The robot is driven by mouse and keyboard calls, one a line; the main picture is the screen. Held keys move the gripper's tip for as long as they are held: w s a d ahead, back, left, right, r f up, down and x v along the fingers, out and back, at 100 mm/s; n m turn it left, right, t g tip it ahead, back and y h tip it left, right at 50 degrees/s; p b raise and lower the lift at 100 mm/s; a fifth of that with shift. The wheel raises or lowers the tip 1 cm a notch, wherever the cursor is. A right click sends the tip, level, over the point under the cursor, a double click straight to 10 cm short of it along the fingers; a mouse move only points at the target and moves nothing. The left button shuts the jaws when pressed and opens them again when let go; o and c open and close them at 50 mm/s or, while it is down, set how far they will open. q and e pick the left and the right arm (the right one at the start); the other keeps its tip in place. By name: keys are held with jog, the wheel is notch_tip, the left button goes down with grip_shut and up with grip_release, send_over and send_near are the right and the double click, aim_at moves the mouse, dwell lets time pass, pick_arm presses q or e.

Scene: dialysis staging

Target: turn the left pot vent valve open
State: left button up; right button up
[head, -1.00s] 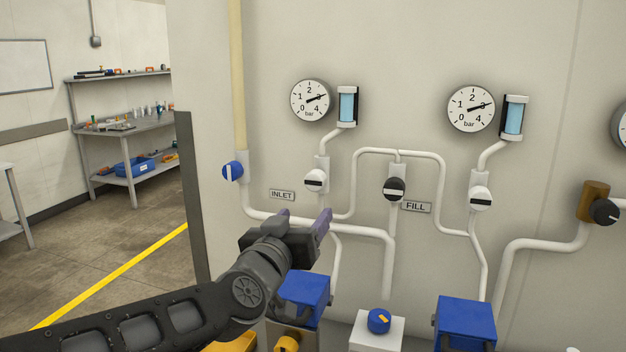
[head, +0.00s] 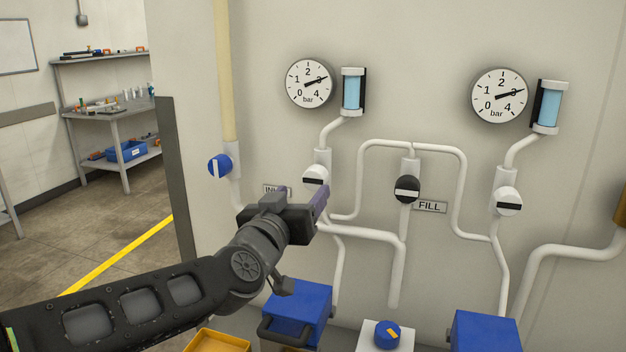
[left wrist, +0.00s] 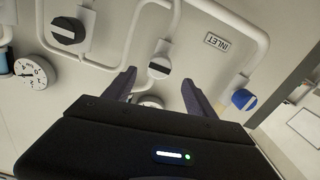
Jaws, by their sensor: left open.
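A white round valve knob (head: 315,177) with a dark bar sits on the pipe below the left gauge and its blue sight tube. The bar lies roughly level, across the upright pipe. My left gripper (head: 303,194) is open and empty just below and in front of this knob, hiding its lower edge. In the left wrist view, the knob (left wrist: 159,67) shows between the two spread fingers, beyond their tips; I see no contact. No label reading vent is visible. My right gripper is not in view.
A blue knob (head: 220,166) is at left, a black knob (head: 407,189) by the FILL sign (head: 430,207), and another white knob (head: 507,201) at right. The INLET sign is partly hidden by my gripper. Pipes run close around. Blue boxes stand below.

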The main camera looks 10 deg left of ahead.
aim_at(313, 181)
pick_arm(q)
jog(key=w, duration=0.7)
jog(key=shift+w+d, duration=0.25)
jog(key=shift+w, duration=0.05)
jog(key=shift+c, duration=0.2)
jog(key=c, duration=1.3)
